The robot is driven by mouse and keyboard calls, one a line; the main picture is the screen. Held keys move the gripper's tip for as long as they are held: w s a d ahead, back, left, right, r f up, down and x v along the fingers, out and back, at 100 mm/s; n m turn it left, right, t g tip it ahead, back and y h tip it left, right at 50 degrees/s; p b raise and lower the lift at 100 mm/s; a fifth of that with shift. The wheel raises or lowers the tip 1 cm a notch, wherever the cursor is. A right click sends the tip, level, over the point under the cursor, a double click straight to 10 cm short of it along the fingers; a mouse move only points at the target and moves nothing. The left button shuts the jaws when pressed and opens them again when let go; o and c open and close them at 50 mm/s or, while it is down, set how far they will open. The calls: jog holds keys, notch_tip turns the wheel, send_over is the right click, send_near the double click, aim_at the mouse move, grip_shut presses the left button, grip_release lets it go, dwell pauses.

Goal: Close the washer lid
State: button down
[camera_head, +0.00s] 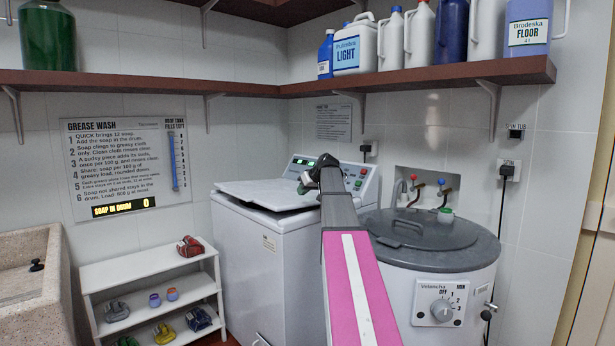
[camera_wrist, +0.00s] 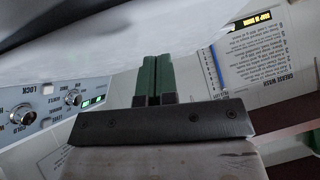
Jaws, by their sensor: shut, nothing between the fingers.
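The white top-loading washer (camera_head: 262,268) stands in the middle of the head view. Its lid (camera_head: 262,193) lies low over the top, nearly flat, with a dark gap visible under its right front edge. My gripper (camera_head: 304,185) is at the lid's right side, in front of the control panel. In the wrist view my gripper (camera_wrist: 154,62) has its green fingers together and empty. The white surface of the lid (camera_wrist: 130,35) spans the top of that view, and the fingertips reach its edge. I cannot tell whether they touch it.
A round spin tub (camera_head: 430,245) with a grey lid stands to the right. A white rack (camera_head: 150,285) with small items and a stone basin (camera_head: 30,270) are at left. A shelf (camera_head: 420,80) with bottles runs above. My arm crosses in front of the washer.

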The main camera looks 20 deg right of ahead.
jog(key=shift+s+a+f+h, duration=0.1)
jog(key=shift+a+f+h, duration=0.1)
jog(key=shift+f, duration=0.6)
jog(key=shift+a+f+h, duration=0.1)
jog(key=shift+a+f, duration=0.05)
jog(key=shift+f, duration=0.6)
jog(key=shift+s+r, duration=0.1)
